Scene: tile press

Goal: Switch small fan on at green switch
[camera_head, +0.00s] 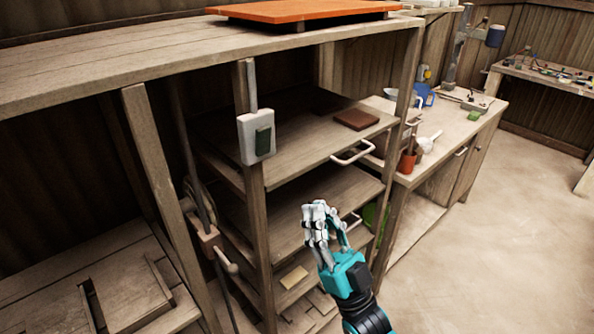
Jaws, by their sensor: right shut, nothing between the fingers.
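A white box with a dark green switch (263,140) on its face is fixed to a wooden post at the middle left. My right gripper (321,215), grey with a teal wrist, is shut and empty. I cannot make out the small fan for certain. My left gripper does not show.
An orange board (300,10) lies on the top shelf. A workbench (455,130) with small items stands at the right. The floor (500,230) at the right is clear.

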